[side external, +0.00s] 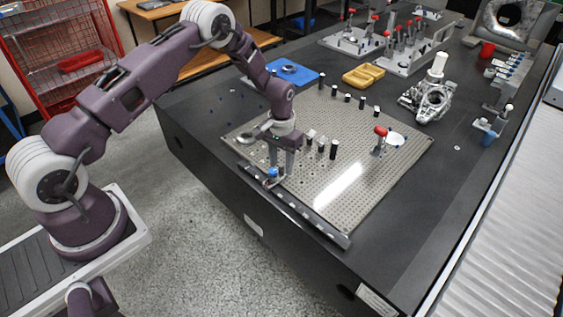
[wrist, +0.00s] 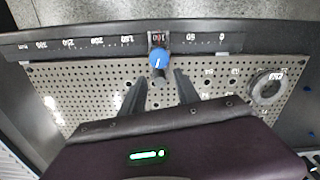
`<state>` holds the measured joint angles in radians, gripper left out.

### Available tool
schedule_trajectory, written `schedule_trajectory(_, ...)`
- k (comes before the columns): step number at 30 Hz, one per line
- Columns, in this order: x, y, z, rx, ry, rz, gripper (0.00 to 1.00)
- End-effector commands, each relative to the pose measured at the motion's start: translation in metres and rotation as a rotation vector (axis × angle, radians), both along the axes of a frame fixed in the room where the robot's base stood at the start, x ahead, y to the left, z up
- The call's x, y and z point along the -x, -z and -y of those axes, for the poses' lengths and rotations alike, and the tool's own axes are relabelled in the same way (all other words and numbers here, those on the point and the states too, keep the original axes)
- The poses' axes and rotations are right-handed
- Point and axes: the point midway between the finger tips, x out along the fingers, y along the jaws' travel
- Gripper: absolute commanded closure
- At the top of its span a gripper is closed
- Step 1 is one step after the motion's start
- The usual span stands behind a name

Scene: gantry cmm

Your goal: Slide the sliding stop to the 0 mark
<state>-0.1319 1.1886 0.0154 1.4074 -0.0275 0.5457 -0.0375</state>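The sliding stop, with a blue round knob (wrist: 159,58), sits on a dark scale rail (wrist: 105,46) in the wrist view. The stop is at the 100 mark. The 0 mark (wrist: 221,36) is to its right there, past the 50 mark. In the side view the blue knob (side external: 272,172) is near the rail's (side external: 310,215) left end. My gripper (wrist: 159,82) is open and empty. Its two fingers are apart, on either side of the knob in the wrist view, with their tips appearing just short of it. In the side view my gripper (side external: 281,174) is over the rail beside the knob.
The perforated plate (side external: 385,175) lies along the rail. Several black and white posts (side external: 321,143) stand near my gripper. A ring (wrist: 267,87) lies on the plate's right side in the wrist view. A red-knobbed clamp (side external: 381,133) stands farther right. The rail between stop and 0 looks clear.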

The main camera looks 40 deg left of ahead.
Motion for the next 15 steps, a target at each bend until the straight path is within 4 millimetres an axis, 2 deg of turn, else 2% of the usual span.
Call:
schedule_trajectory(1,0.0000,-0.0002,0.0000,0.000,0.000,0.000,0.64)
schedule_trajectory(6,0.0000,-0.0004,0.0000,0.000,0.000,0.000,0.97)
schedule_trajectory(7,0.0000,-0.0004,0.0000,0.000,0.000,0.000,1.00)
schedule_trajectory(15,0.0000,-0.0007,0.0000,0.000,0.000,0.000,1.00)
